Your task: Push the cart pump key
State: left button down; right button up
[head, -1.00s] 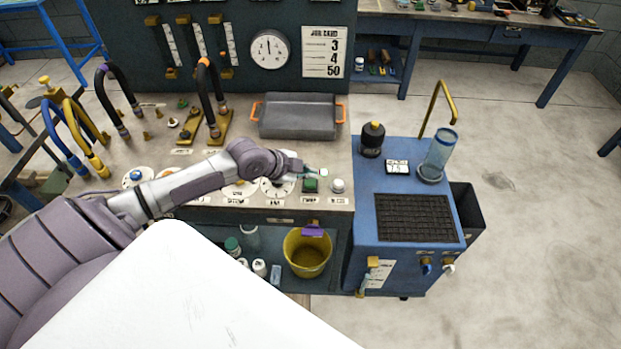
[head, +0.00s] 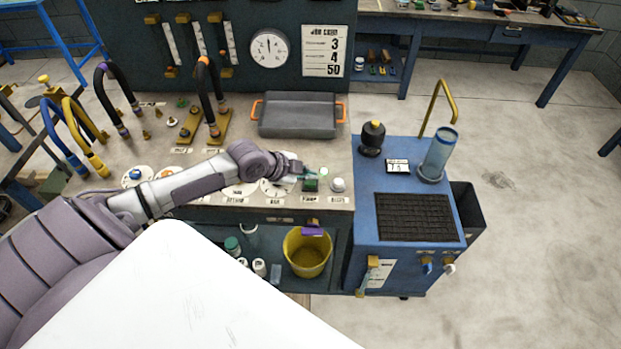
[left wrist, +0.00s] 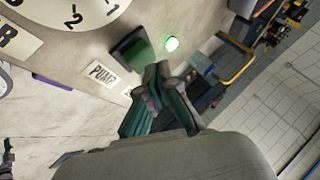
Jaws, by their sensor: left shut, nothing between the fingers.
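The pump key is a dark square key with a green face (head: 311,185) near the bench's front edge. It also shows in the left wrist view (left wrist: 130,49), beside a label reading PUMP (left wrist: 102,74). My left gripper (head: 312,172) is shut and empty, just behind the key in the head view. In the left wrist view its closed fingertips (left wrist: 156,74) overlap the key's edge; I cannot tell whether they touch it. A small round lamp (left wrist: 172,43) beside the key glows white-green.
A grey tray (head: 297,118) with orange handles stands behind. A blue cart (head: 365,215) with a black mat stands right of the bench. A yellow bucket (head: 307,262) sits below.

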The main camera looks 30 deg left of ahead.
aim_at(309, 182)
pick_arm(q)
jog(key=shift+f+b, duration=0.3)
jog(key=shift+f, duration=0.2)
dwell(0.3)
jog(key=shift+r, duration=0.1)
jog(key=shift+r+p, duration=0.85)
jog(key=shift+p, duration=0.05)
notch_tip(309, 182, up, 6)
jog(key=p, duration=0.5)
dwell(0.3)
